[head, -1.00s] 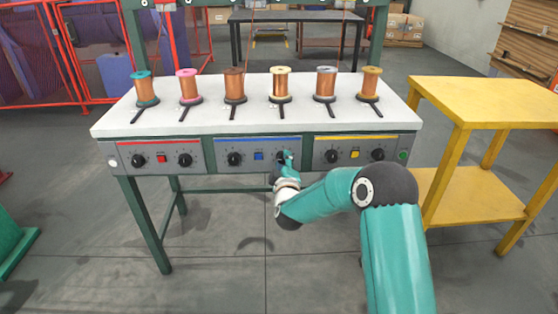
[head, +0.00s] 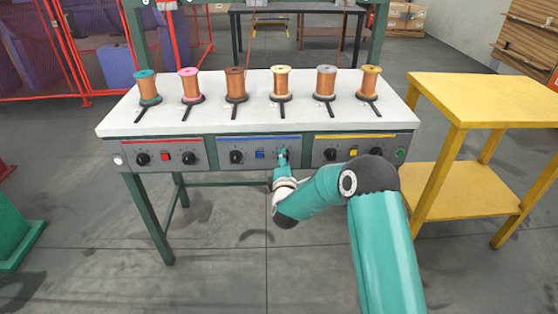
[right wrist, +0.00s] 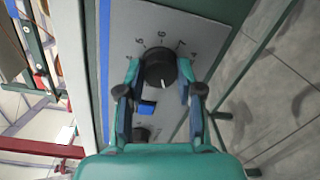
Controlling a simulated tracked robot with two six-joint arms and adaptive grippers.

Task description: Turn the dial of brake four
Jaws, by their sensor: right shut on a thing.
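The dial of brake four (right wrist: 158,66) is a black round knob with a white pointer mark, on a grey panel with a printed number scale. It is the right dial of the blue-striped panel (head: 260,142). My right gripper (head: 282,156) is at this dial and hides most of it in the head view. In the right wrist view its two fingers lie on either side of the knob, shut on it. The pointer mark faces the gripper's palm. My left gripper is not in view.
A blue button (right wrist: 147,108) sits close to the dial. Red-striped (head: 165,156) and yellow-striped (head: 353,140) panels flank the blue one. Several copper spools stand on the white tabletop (head: 220,121). A yellow table (head: 480,100) stands at the right. Red fencing (head: 190,28) is behind.

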